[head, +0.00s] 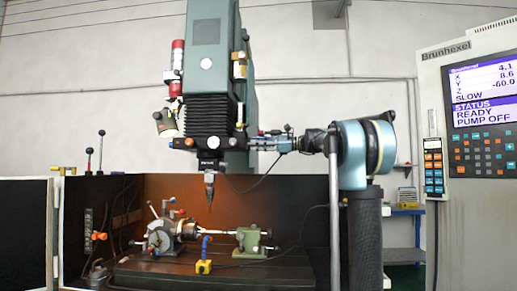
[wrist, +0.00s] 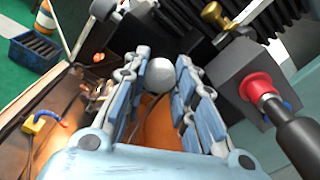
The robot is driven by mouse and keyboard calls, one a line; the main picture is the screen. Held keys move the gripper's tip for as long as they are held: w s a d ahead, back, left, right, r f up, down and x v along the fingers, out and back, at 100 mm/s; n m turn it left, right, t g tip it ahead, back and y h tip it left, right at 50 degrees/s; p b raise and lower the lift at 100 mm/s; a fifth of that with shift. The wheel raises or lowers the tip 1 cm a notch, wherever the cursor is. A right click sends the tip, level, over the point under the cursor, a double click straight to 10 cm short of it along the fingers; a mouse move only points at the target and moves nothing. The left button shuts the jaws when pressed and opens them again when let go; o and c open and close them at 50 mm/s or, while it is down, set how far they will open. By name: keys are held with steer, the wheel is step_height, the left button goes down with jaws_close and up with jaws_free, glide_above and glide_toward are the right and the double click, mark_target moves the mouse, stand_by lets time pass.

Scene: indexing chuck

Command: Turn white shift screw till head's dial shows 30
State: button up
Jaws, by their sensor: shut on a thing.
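My gripper (head: 256,143) reaches in from the right, beside the lower part of the green machine head (head: 205,75). In the wrist view my gripper (wrist: 160,80) has its blue-padded fingers shut on a pale round knob (wrist: 160,74), apparently the white shift screw. The knob sits between the fingertips, and its shaft is hidden. The indexing chuck (head: 163,236) stands on the machine table below and left, apart from my gripper. Its round face shows, but its markings are too small to read. I cannot make out a reading of 30 or any other dial value.
The spindle tool (head: 209,184) hangs over the table. A green tailstock (head: 253,241) and a yellow block with a blue hose (head: 204,267) stand beside the chuck. In the wrist view a red knob (wrist: 257,87) on a grey box is right of the fingers. The control panel (head: 475,120) is far right.

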steer(key=o, duration=1.1)
steer(key=shift+d, duration=0.1)
steer(key=d, duration=1.2)
steer(key=shift+s, duration=0.3)
steer(key=shift+a, duration=0.1)
